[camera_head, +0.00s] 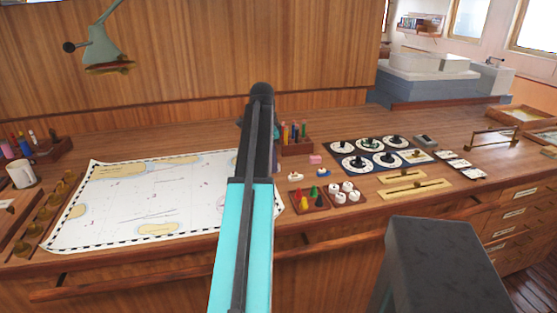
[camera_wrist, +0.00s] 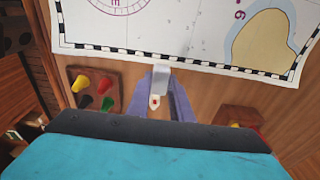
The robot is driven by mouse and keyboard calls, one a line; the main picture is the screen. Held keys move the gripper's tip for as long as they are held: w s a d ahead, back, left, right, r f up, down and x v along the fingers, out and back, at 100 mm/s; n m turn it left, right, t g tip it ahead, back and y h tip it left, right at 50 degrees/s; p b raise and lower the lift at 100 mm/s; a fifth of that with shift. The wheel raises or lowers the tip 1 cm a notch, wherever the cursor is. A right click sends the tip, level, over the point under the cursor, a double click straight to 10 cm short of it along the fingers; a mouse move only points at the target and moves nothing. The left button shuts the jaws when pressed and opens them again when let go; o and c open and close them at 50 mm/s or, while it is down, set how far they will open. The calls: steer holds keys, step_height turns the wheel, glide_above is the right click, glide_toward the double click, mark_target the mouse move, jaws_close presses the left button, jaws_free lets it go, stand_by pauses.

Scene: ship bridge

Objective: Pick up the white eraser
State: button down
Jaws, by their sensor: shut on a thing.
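In the wrist view, my gripper (camera_wrist: 161,88) has its two fingers closed on a small white block, which looks like the white eraser (camera_wrist: 160,77). The block shows at the fingertips, in front of the chart's bordered edge. A small white piece with a red mark (camera_wrist: 154,102) shows between the fingers, on the wooden top below. In the head view my arm hides the gripper and the eraser.
The paper chart (camera_head: 150,205) covers the left of the wooden desk (camera_head: 440,150). A tray of coloured pegs (camera_head: 321,207), a tray of white pieces (camera_head: 357,199), a pink block (camera_head: 316,159) and a pen holder (camera_head: 296,148) stand right of my arm.

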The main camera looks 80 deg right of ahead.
steer(key=shift+w+a+r, duration=0.1)
steer(key=shift+w+a, duration=0.15)
steer(key=shift+a, duration=0.55)
steer(key=shift+w+a+r, duration=0.1)
steer(key=shift+w+a, duration=0.15)
steer(key=shift+a, duration=0.55)
